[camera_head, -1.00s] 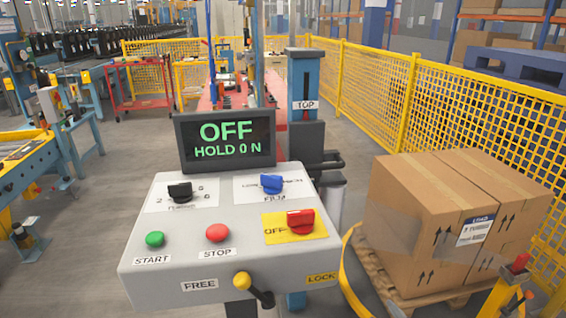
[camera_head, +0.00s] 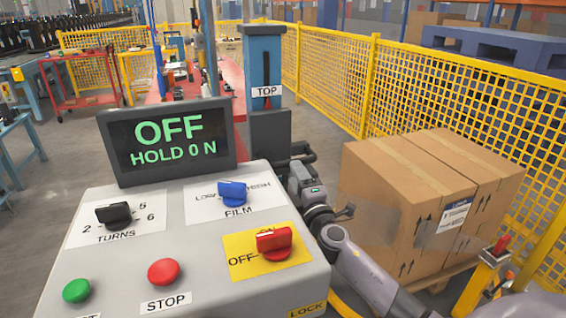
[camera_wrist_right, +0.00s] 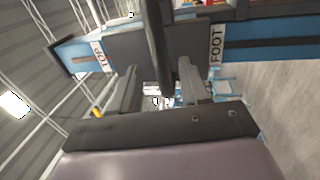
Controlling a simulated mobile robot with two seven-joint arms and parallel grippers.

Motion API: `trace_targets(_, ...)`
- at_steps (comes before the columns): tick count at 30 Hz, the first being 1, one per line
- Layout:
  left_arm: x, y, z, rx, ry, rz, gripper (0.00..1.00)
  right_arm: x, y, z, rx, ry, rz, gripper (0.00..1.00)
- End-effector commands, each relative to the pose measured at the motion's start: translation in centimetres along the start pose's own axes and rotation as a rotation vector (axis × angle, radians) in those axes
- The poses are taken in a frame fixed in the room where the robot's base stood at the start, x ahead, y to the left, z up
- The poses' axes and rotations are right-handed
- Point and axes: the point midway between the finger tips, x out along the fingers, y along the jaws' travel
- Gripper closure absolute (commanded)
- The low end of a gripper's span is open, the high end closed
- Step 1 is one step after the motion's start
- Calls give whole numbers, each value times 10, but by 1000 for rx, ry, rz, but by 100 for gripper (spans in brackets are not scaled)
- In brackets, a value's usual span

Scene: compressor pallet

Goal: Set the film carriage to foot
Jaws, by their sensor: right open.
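The film carriage is a dark grey block (camera_head: 270,132) on the blue mast (camera_head: 264,50) behind the control panel, below the TOP label (camera_head: 267,91). A dark handle bar sticks out to its right. In the right wrist view the carriage (camera_wrist_right: 125,48) lies between the TOP label (camera_wrist_right: 101,55) and the FOOT label (camera_wrist_right: 217,45). My right gripper (camera_head: 297,168) is at the handle. In the wrist view its open fingers (camera_wrist_right: 160,92) stand on either side of the dark handle bar (camera_wrist_right: 157,45); contact cannot be told. My left gripper is not in view.
The control panel (camera_head: 200,275) with knobs and buttons stands close in front; its screen (camera_head: 172,142) reads OFF, HOLD 0 N. Cardboard boxes (camera_head: 385,200) on a pallet stand to the right of my arm. A yellow mesh fence (camera_head: 420,90) runs behind.

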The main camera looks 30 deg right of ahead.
Motion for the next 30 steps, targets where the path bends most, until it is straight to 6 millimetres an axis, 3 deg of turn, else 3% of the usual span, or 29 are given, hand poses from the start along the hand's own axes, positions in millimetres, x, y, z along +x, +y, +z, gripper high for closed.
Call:
trace_targets(12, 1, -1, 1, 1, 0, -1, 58, 50, 0, 0, 2, -1, 0, 54)
trace_targets(25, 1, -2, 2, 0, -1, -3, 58, 58, 0, 0, 3, 0, -1, 54)
trace_targets(26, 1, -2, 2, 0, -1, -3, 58, 58, 0, 0, 3, 0, -1, 58)
trace_targets(30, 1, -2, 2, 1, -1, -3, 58, 58, 0, 0, 3, 0, -1, 100)
